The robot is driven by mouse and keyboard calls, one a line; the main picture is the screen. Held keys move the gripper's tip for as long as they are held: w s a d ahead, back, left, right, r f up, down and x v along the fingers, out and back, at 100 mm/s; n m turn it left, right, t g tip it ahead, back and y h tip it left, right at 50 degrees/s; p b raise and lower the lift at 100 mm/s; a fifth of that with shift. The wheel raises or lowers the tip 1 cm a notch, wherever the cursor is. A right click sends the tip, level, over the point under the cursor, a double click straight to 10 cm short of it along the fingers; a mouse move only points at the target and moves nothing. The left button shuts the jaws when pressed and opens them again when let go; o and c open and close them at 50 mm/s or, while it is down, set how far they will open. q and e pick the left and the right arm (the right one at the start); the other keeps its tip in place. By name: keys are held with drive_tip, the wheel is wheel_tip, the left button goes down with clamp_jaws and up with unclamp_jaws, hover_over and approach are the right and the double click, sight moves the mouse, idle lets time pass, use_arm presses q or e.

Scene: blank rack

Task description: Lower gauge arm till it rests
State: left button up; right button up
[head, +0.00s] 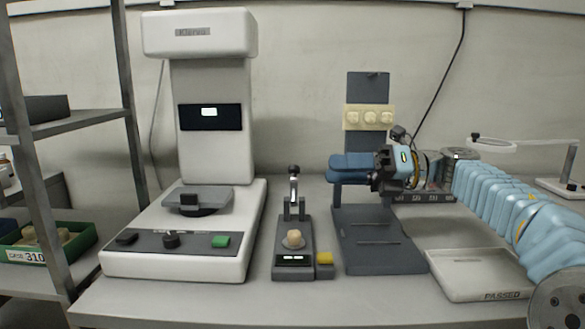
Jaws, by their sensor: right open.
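A dark grey gauge stand (380,245) is on the bench right of centre, with a flat base and an upright back plate. A thick blue arm (351,162), which I take to be the gauge arm, sticks out level from the stand, well above the base. Below it, the base looks bare. My right gripper (378,181) is open at the right end of the blue arm. It hides that end, and I cannot tell whether it touches. My left gripper is not in view.
A small gauge (293,246) with an upright black-knobbed lever holds a tan blank, left of the stand. A large white machine (213,110) stands farther left. A "PASSED" tray (480,275) lies under my right arm. A shelf rack (70,128) borders the left.

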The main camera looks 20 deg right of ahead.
sight(294, 166)
drive_tip(key=x, duration=0.8)
drive_tip(key=shift+a, duration=0.35)
drive_tip(key=shift+c, duration=0.4)
clamp_jaws()
